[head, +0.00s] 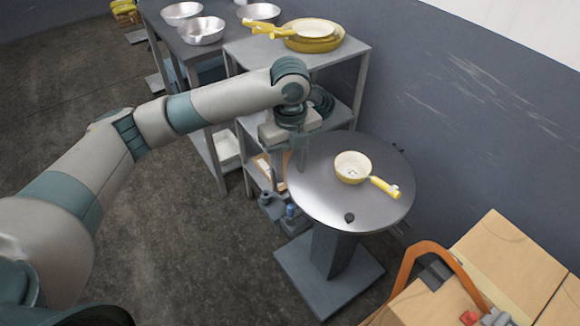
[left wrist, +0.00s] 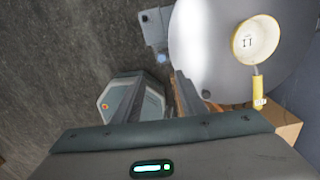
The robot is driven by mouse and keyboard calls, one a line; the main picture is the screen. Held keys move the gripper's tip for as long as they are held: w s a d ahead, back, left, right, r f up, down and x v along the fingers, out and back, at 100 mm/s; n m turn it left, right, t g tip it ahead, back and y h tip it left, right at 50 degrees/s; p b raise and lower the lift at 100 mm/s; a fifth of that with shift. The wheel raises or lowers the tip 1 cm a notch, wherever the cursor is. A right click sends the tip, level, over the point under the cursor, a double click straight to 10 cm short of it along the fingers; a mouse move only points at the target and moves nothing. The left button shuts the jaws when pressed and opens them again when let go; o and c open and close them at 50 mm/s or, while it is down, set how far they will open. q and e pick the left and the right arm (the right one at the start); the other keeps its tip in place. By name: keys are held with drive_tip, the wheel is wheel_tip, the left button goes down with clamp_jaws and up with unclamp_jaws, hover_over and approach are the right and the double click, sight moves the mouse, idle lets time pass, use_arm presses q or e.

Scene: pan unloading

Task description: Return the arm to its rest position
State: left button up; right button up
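My left arm reaches across the head view from the left. Its gripper (head: 294,158) points down near the left edge of the round grey table (head: 317,195). In the left wrist view the two fingers of the left gripper (left wrist: 159,76) are apart with nothing between them. A small yellow pan (head: 352,167) with a pale inside sits upright on the table, its handle pointing right. It also shows in the left wrist view (left wrist: 255,42), to the right of the fingers and clear of them. My right gripper is not in view.
A grey shelf unit (head: 345,52) behind the gripper carries yellow pans (head: 314,36) on top. Metal bowls (head: 201,31) stand on a table (head: 160,25) at the back left. Cardboard boxes (head: 498,262) and an orange curved bar (head: 412,258) are at bottom right. A wall runs behind.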

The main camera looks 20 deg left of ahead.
use_arm(q)
drive_tip(key=shift+f, duration=0.1)
idle(0.4)
drive_tip(key=s+d+f+n+t+h, duration=0.2)
drive_tip(key=s+d+f+n+h, duration=0.2)
drive_tip(key=s+d+f+n, duration=0.75)
drive_tip(key=s+a+f+n+t+y, duration=0.1)
drive_tip(key=s+a+f+n, duration=0.25)
drive_tip(key=s+a, duration=0.25)
drive_tip(key=s+a+f+n+y, duration=0.2)
drive_tip(key=s+a+n, duration=0.3)
drive_tip(key=s+a, duration=0.15)
drive_tip(key=s+a+f+n+t+y, duration=0.1)
drive_tip(key=s+a+f+n, duration=0.3)
drive_tip(key=s, duration=0.3)
drive_tip(key=s+d+f+x, duration=0.1)
drive_tip(key=s+d+x, duration=0.1)
drive_tip(key=x, duration=1.8)
drive_tip(key=s+f+t, duration=0.1)
drive_tip(key=s+f, duration=0.2)
drive_tip(key=f, duration=0.6)
drive_tip(key=s+d+f+h, duration=0.1)
drive_tip(key=s+f, duration=0.2)
drive_tip(key=f, duration=0.5)
drive_tip(key=shift+s+f+t, duration=0.35)
drive_tip(key=shift+f+t, duration=0.05)
